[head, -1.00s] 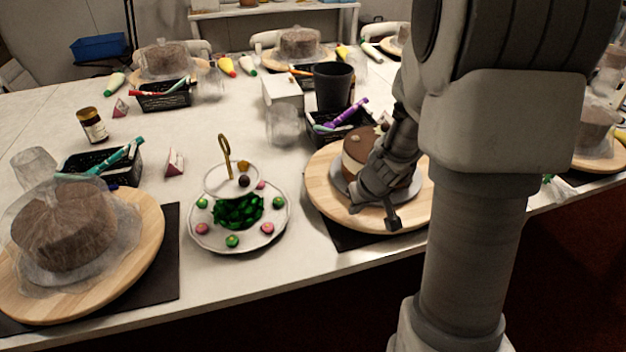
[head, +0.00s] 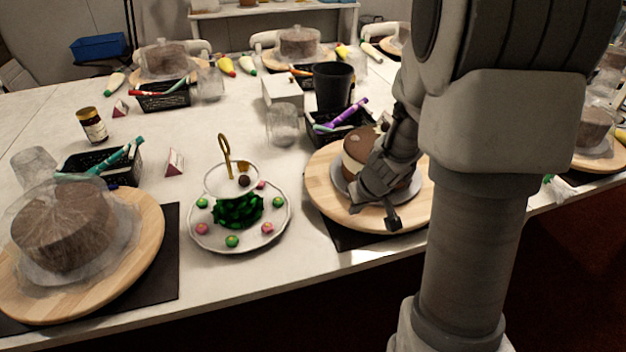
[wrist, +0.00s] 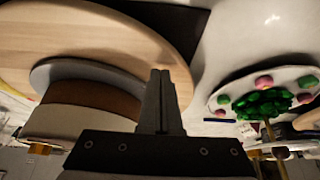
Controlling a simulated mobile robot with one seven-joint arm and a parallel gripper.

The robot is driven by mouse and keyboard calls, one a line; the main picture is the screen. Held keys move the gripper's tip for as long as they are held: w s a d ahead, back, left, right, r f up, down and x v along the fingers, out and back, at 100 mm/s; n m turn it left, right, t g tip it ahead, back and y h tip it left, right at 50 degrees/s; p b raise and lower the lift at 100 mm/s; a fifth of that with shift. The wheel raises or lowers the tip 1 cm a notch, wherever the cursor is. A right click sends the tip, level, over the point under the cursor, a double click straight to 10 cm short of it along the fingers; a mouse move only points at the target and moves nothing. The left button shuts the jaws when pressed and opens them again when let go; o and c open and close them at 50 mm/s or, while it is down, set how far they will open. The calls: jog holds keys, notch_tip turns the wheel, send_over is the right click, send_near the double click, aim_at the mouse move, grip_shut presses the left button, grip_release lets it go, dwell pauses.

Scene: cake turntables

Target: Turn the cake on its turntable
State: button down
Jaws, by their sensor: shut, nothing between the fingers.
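The cake (head: 362,143) is brown on top with a pale side and small decorations. It sits on a grey plate (head: 416,188) on a round wooden turntable (head: 322,187) at the right of the table. My gripper (head: 392,220) is shut and empty at the front of the turntable, and my arm hides the cake's right part. In the wrist view, the cake (wrist: 80,112), the grey plate (wrist: 60,68) and the turntable (wrist: 90,30) lie left of my shut fingers (wrist: 160,78). Whether the fingertips touch the turntable I cannot tell.
A tiered sweets stand (head: 200,232) is left of the turntable. A black basket (head: 318,134) and a black cup (head: 333,85) are behind it. Another turntable (head: 140,255) with a covered cake is at far left. Bare table lies between the stand and the basket.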

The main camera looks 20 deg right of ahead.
aim_at(370, 219)
jog(key=shift+f, duration=0.15)
jog(key=shift+f+b, duration=0.35)
jog(key=shift+b, duration=0.2)
jog(key=shift+s+d+b, duration=0.55)
jog(key=shift+s+d, duration=0.05)
jog(key=shift+d, duration=0.25)
jog(key=shift+s+d+b, duration=0.5)
jog(key=shift+d+b, duration=0.1)
jog(key=shift+d, duration=0.3)
jog(key=shift+r+p, duration=1.15)
jog(key=shift+r, duration=0.3)
jog(key=shift+r, duration=0.1)
